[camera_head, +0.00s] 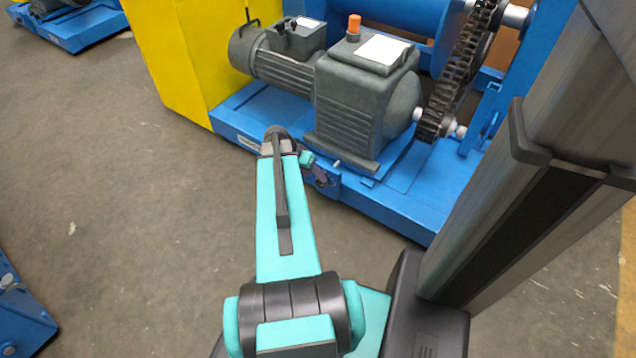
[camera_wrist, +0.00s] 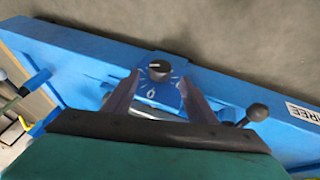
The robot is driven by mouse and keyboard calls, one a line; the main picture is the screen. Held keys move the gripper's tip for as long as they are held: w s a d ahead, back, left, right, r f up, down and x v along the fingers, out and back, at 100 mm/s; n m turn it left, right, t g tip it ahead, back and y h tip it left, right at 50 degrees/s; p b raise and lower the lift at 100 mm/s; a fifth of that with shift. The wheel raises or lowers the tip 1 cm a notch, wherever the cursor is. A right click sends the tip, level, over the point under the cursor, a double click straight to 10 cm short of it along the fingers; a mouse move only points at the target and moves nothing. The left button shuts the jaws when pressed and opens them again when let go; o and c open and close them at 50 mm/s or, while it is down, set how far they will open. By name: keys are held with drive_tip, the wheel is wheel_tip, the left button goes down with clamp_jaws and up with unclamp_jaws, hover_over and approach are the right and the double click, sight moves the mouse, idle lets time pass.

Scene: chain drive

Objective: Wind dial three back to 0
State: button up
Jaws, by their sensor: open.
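Dial three is a round black knob (camera_wrist: 159,69) with a short white pointer line, on a blue plate of the blue frame. In the wrist view a white 0 mark shows just below it, and the pointer appears to lie off that mark, towards the left. A label reading THREE (camera_wrist: 303,113) is on the frame at the right. My gripper (camera_wrist: 161,79) is open, one finger on each side of the plate below the knob; contact cannot be told. In the head view my gripper (camera_head: 319,176) is small at the frame's near edge and the dial is not discernible.
A lever with a black ball (camera_wrist: 257,112) stands right of the dial. In the head view, a grey motor and gearbox (camera_head: 365,105) sit on the blue base behind my gripper, with a chain (camera_head: 462,70) at right and a yellow panel (camera_head: 185,60) at left.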

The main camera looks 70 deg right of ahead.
drive_tip(key=shift+b+x, duration=0.7)
drive_tip(key=shift+x, duration=1.9)
drive_tip(key=c, duration=1.1)
drive_tip(key=shift+o, duration=0.2)
